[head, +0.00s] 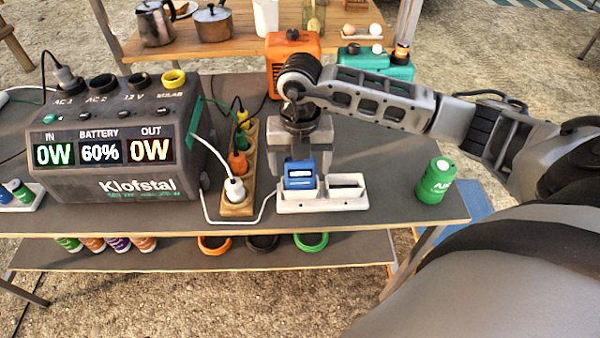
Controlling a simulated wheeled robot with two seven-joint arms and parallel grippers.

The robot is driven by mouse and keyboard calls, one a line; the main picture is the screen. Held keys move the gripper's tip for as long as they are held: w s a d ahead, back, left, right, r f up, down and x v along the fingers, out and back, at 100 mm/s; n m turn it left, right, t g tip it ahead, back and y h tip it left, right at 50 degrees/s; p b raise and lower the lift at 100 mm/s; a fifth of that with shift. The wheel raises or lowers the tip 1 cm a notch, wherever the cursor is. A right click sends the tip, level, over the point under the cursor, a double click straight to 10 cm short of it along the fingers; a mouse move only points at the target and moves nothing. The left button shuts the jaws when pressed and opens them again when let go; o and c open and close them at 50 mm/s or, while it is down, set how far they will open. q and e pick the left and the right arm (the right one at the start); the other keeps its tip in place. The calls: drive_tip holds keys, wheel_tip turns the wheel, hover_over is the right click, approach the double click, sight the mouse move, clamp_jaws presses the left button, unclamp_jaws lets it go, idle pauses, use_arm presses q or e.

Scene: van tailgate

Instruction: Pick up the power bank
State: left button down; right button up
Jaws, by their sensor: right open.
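A blue block with a small dark display, which looks like the power bank (300,176), stands upright in the left slot of a white two-slot dock (345,204). The dock's right slot looks empty. My right gripper (299,168) points down over the blue block from behind and above. Its jaws are open and hide the block's upper part. I cannot tell whether they touch it. My left gripper is out of view.
A large grey power station (125,185) stands on the left of the dark table. A wooden power strip (238,207) with a white plug and cable is left of the dock. A green can (436,181) stands at right, with clear tabletop between. An orange box (292,55) is behind.

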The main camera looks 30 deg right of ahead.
drive_tip(key=shift+f, duration=1.2)
drive_tip(key=c, duration=1.3)
drive_tip(key=shift+r, duration=0.1)
